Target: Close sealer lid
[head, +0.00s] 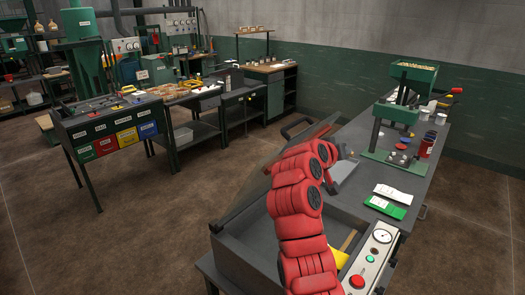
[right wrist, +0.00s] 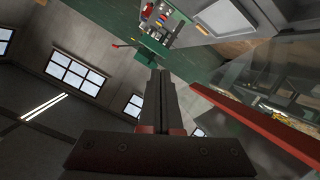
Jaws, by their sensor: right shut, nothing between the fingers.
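The sealer is a grey box (head: 245,262) on a bench at the lower middle of the head view. My red right arm rises in front of the sealer and hides part of box and lid. My right gripper (head: 345,149) is near the raised lid's upper right; its fingers are small there. In the right wrist view the fingers (right wrist: 155,98) are shut and empty. A clear panel (right wrist: 270,78) with a red bar lies to their right, apart from them. My left gripper is not in view.
A control panel (head: 374,255) with a red button and gauge sits right of the sealer box. White and green packets (head: 388,203) lie on the bench behind it, with a green press stand (head: 405,110) farther back. Open floor (head: 130,235) lies to the left.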

